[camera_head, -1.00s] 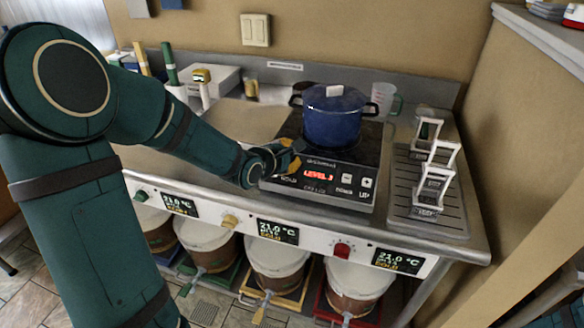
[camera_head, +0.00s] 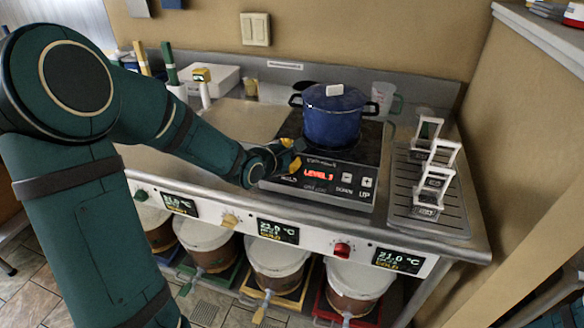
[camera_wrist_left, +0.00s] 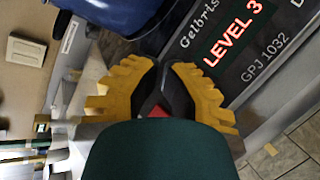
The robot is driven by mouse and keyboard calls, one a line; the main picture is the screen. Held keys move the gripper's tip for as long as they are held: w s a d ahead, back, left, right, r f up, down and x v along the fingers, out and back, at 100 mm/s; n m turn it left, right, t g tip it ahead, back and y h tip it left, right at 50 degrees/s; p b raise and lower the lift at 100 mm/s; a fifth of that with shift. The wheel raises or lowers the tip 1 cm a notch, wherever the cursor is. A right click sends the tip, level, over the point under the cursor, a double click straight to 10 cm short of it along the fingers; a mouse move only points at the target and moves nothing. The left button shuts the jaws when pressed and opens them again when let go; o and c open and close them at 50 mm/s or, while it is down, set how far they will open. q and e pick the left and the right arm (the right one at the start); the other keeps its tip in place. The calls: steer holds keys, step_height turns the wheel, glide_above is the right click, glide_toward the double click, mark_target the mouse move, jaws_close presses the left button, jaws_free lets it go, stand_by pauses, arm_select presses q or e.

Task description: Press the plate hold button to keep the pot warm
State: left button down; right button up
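DOWN and UP buttons (camera_head: 356,181) sit right of the display. The blue lidded pot (camera_head: 332,122) stands on the plate; its side shows in the wrist view (camera_wrist_left: 118,12). My left gripper (camera_head: 296,156) is at the panel's left end, beside the display. The hold button is not clearly visible near the gripper. My right gripper is out of view.
A drying tray (camera_head: 440,217) with white frames stands right of the plate. A measuring cup (camera_head: 384,98) is behind the pot. Lidded buckets (camera_head: 277,256) stand below the counter's control strip. The steel counter left of the plate (camera_head: 232,122) is mostly clear.

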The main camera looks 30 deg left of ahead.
arm_select(q)
steer(key=shift+w+a+f, duration=0.1)
steer(key=shift+w+f, duration=0.2)
steer(key=shift+f, duration=0.3)
stand_by(0.7)
steer(key=shift+s+r+p, duration=0.45)
steer(key=shift+r+p, duration=0.15)
steer(key=shift+r, duration=0.25)
steer(key=s+r+p, duration=0.2)
steer(key=r+p, duration=0.1)
steer(key=d+r+p, duration=0.1)
steer(key=r, duration=0.1)
steer(key=shift+s+r, duration=0.1)
steer(key=shift+s, duration=0.3)
stand_by(0.7)
